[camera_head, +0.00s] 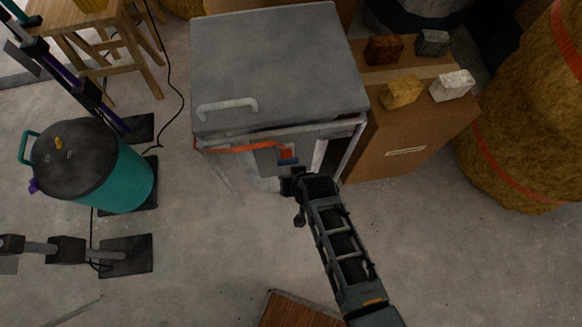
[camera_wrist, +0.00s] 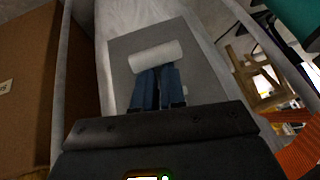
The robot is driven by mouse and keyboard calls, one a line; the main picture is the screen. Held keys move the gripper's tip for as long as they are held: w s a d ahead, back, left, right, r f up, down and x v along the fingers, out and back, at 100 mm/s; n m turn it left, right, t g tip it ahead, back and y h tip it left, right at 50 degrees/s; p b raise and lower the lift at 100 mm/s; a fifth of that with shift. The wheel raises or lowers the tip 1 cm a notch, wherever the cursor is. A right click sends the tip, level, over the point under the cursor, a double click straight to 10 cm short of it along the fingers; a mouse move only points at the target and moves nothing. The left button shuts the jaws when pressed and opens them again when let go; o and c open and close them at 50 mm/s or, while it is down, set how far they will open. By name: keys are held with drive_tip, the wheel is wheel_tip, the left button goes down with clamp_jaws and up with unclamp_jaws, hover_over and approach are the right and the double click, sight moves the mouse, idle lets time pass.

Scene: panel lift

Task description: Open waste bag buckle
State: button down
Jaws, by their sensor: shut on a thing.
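A grey metal cabinet (camera_head: 278,65) with a grey top and open front stands at the centre of the head view. My gripper (camera_head: 288,167) reaches into its front opening. In the wrist view, its two blue fingers (camera_wrist: 158,76) are close together, with their tips at a short white cylindrical piece (camera_wrist: 156,56) on a grey flat panel (camera_wrist: 125,77). The gripper is shut on this piece; I cannot tell if it is the buckle. Pale bag-like material (camera_wrist: 135,13) shows behind the panel. An orange strap (camera_head: 240,147) crosses the upper front of the opening; it also shows in the wrist view (camera_wrist: 298,147).
A cardboard box (camera_head: 405,130) with several small blocks on top stands right of the cabinet. A yellow-brown roll (camera_head: 525,120) is beyond it. A teal bin (camera_head: 120,180) with a dark lid and a wooden stool (camera_head: 100,50) stand left. The front floor is mostly clear.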

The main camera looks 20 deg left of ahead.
drive_tip(key=shift+s+d+g+h+p, duration=0.2)
drive_tip(key=shift+d+g+h+p, duration=0.2)
drive_tip(key=shift+d+g+h, duration=0.15)
drive_tip(key=c, duration=0.7)
unclamp_jaws()
drive_tip(key=shift+s, duration=0.1)
drive_tip(key=o, duration=0.4)
drive_tip(key=shift+a+r, duration=0.15)
drive_tip(key=shift+a, duration=0.05)
drive_tip(key=shift+a+r, duration=0.1)
drive_tip(key=shift+r, duration=0.45)
drive_tip(key=p+v, duration=0.1)
drive_tip(key=v, duration=0.5)
drive_tip(key=shift+d+r+p, duration=0.3)
drive_tip(key=shift+d+p, duration=0.1)
